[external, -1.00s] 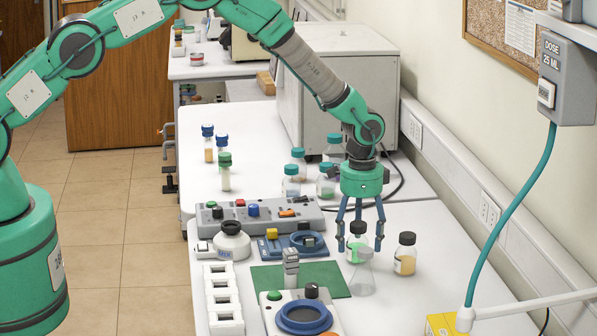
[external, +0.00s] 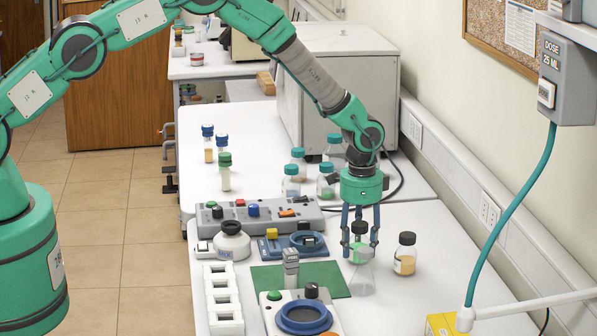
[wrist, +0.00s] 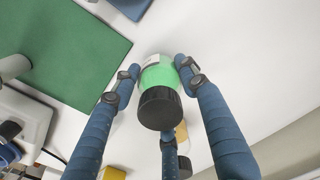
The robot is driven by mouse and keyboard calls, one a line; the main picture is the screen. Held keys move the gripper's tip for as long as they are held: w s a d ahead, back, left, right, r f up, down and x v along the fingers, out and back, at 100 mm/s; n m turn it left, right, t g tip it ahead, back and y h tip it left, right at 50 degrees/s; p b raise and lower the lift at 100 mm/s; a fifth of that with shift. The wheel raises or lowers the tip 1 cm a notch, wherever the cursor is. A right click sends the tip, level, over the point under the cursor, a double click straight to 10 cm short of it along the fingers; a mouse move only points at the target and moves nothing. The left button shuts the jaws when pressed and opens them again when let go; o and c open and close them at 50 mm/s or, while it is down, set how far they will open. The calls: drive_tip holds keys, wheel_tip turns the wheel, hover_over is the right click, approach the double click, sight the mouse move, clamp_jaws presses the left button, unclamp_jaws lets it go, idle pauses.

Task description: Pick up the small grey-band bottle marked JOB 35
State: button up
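A small bottle with a black cap (external: 360,227) and green contents stands upright on the white bench. In the wrist view its cap and green body (wrist: 158,76) show, with part of a pale label; no job number or grey band can be read. My gripper (external: 360,247) points down over it with its blue fingers around the body. In the wrist view the fingertips of my gripper (wrist: 159,70) lie against or very close to the bottle's sides. A second black-capped bottle (external: 405,255), with yellow-orange contents and a white label, stands just to the right.
A green mat (external: 268,277) and a blue-ringed device (external: 303,318) lie to the left. Teal-capped bottles (external: 291,182) stand behind. The bench to the right is mostly clear.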

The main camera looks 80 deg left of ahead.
sight(359, 223)
drive_tip(key=c, duration=0.3)
drive_tip(key=shift+r, duration=0.2)
drive_tip(key=shift+r, duration=0.35)
wheel_tip(359, 223, up, 3)
drive_tip(key=shift+f+b, duration=0.2)
drive_tip(key=shift+b, duration=0.25)
drive_tip(key=s, duration=0.5)
drive_tip(key=s+d+r+b, duration=0.1)
drive_tip(key=s, duration=0.4)
drive_tip(key=s+d, duration=0.1)
drive_tip(key=s, duration=0.4)
drive_tip(key=shift+s+d+r+b, duration=0.2)
drive_tip(key=shift+s+d+b, duration=0.05)
drive_tip(key=shift+s+b, duration=0.15)
